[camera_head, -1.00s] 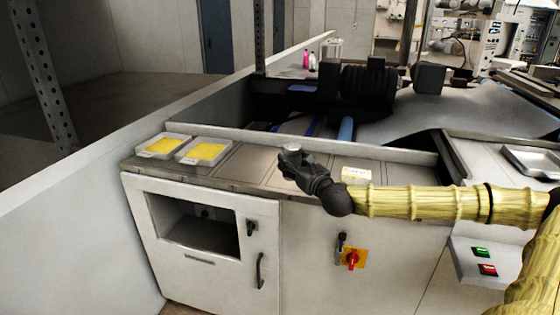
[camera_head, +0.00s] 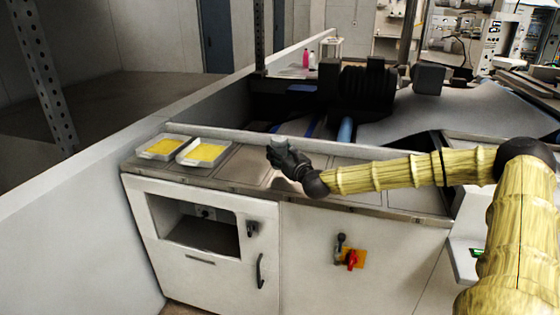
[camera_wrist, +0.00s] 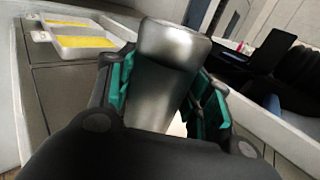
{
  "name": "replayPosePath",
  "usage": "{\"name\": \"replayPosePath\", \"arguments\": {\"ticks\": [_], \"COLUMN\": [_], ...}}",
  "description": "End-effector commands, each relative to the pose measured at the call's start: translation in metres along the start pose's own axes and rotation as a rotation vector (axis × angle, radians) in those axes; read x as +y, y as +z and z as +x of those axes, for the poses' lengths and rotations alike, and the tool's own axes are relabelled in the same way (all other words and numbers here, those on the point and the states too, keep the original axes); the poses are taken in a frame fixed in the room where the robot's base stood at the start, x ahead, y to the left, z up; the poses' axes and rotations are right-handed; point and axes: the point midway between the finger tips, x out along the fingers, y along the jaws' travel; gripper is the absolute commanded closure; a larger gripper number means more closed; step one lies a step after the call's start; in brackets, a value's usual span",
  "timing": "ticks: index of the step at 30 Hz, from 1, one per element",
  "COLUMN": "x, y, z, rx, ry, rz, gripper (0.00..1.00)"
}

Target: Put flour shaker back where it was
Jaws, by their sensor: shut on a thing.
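The flour shaker (camera_wrist: 165,75) is a grey metal cylinder. In the wrist view it stands between the green-padded fingers of my gripper (camera_wrist: 168,100), which is shut on it. In the head view my gripper (camera_head: 284,156) is over the machine's metal counter (camera_head: 320,176), right of the two trays, and the shaker's top (camera_head: 280,141) shows just above the fingers. The shaker's lower end is hidden by the gripper, so I cannot tell whether it touches the counter.
Two white trays with yellow contents, a left one (camera_head: 149,157) and a right one (camera_head: 184,158), sit at the counter's left end. A raised ledge (camera_head: 385,152) runs along the counter's back. A red switch (camera_head: 352,259) is on the front panel. The counter between the trays and my gripper is clear.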

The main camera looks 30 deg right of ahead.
Motion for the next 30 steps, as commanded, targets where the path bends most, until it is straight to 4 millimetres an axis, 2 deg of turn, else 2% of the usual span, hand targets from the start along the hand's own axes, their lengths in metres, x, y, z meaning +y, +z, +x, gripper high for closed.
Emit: {"name": "replayPosePath", "arguments": {"ticks": [3,9,23,24,27,30], "x": [0.000,0.000,0.000,0.000,0.000,0.000], "y": [-0.016,-0.030,-0.034,-0.033,-0.033,-0.033], "z": [-0.001,-0.002,-0.002,-0.002,-0.002,-0.002], "rx": [0.006,0.004,0.002,0.003,0.003,0.003], "ry": [0.001,0.000,0.000,0.000,0.000,0.000], "rz": [-0.003,0.000,0.000,0.000,0.000,0.000], "gripper": [0.79,0.79,0.79,0.45,0.29,0.29]}}
